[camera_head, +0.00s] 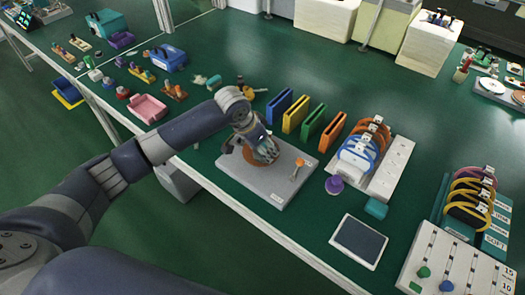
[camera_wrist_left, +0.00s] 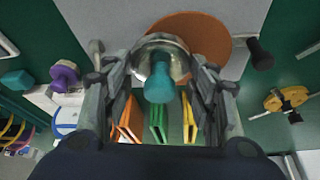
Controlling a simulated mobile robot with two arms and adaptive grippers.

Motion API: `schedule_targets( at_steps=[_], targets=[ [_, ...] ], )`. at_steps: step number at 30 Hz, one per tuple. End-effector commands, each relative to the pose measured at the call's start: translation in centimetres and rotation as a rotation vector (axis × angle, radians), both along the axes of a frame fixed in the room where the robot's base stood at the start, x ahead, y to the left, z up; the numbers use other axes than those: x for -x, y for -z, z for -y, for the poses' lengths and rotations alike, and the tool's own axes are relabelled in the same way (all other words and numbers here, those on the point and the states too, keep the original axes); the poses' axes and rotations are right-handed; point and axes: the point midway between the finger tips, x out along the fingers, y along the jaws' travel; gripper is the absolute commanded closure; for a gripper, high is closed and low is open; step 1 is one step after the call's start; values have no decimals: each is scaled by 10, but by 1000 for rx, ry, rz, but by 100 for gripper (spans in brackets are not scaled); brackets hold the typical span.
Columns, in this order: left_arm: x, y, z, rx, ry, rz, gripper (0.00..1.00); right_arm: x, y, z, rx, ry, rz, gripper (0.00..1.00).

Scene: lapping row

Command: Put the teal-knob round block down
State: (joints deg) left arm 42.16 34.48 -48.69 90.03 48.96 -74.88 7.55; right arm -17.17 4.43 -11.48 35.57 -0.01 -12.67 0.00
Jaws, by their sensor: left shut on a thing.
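The teal-knob round block (camera_wrist_left: 160,88) shows in the left wrist view as a silvery round body with a teal knob. My left gripper (camera_wrist_left: 162,76) is shut on it, one finger on each side. An orange-brown disc (camera_wrist_left: 212,34) lies behind the block on a grey plate (camera_head: 272,197). The left gripper (camera_head: 264,151) is over this disc in the head view and hides most of the block there. I cannot tell whether the block touches the disc. My right gripper is in neither view.
Blue, yellow, green and orange upright holders (camera_head: 312,124) stand behind the plate. An orange-topped key-like item (camera_head: 298,166) is on the plate's right. A purple knob piece (camera_head: 334,185), a teal block (camera_head: 376,208) and a dark framed pad (camera_head: 358,242) lie to the right.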

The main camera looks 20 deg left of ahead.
Motion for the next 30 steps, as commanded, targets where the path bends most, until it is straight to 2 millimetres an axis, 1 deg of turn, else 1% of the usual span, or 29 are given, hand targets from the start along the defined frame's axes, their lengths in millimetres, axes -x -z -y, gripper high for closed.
schedule_targets(
  at_steps=[1, 3, 6, 17, 18, 19, 20, 30],
  targets=[
    [2, 7, 0, -1, 0, -4, 81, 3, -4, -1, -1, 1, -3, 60],
    [2, 17, 0, -1, 1, -4, 81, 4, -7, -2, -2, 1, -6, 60],
    [1, 24, 0, 0, 1, 0, 81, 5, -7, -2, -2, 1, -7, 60],
    [1, 28, 1, 0, 1, 0, 81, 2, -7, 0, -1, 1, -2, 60],
    [1, 28, 0, -1, 1, -1, 39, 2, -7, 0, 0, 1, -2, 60],
    [1, 28, 0, -1, 1, -1, 32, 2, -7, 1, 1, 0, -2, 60],
    [1, 28, 0, -1, 1, -2, 27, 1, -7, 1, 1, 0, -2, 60],
    [1, 27, 0, -1, 1, -2, 27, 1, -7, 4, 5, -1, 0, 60]
  ],
)
